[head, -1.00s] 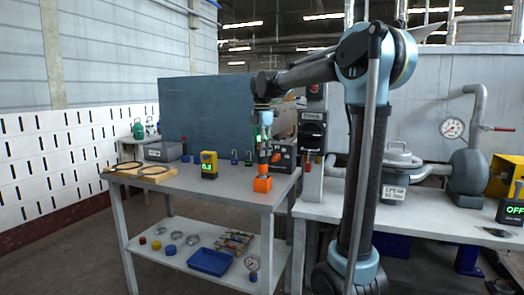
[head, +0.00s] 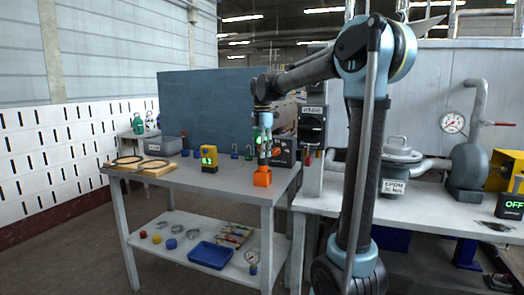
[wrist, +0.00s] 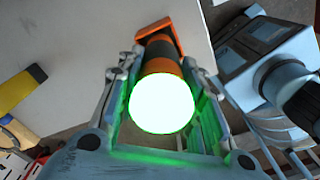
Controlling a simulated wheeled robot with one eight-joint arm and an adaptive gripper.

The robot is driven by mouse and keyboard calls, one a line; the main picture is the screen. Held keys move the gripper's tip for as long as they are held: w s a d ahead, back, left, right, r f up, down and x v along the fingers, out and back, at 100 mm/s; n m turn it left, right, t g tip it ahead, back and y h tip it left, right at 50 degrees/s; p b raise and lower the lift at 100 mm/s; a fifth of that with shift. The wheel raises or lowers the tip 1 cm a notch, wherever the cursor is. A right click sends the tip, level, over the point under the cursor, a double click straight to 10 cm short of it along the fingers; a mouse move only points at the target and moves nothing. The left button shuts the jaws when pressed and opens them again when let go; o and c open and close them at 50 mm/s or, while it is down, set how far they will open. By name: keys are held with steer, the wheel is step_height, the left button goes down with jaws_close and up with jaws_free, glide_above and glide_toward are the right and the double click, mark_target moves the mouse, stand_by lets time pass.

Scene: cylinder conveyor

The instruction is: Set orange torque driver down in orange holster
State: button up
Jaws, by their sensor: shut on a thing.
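The orange torque driver (wrist: 164,63) has an orange and black body and a brightly glowing end facing the wrist camera. My gripper (wrist: 160,80) is shut on it, with one finger along each side. In the head view my gripper (head: 263,146) points down, directly over the orange holster (head: 262,177), with the driver upright in it. The holster also shows in the wrist view (wrist: 158,27), at the driver's far end. The driver's lower end meets the holster; how deep it sits inside is hidden.
The holster stands near the front right corner of the grey table (head: 205,183). Behind are a yellow device (head: 209,158), padlocks (head: 235,152) and a dark switch box (head: 283,151). A wooden board with rings (head: 140,166) lies at left. The table between is clear.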

steer(key=o, duration=1.3)
steer(key=shift+o, duration=0.2)
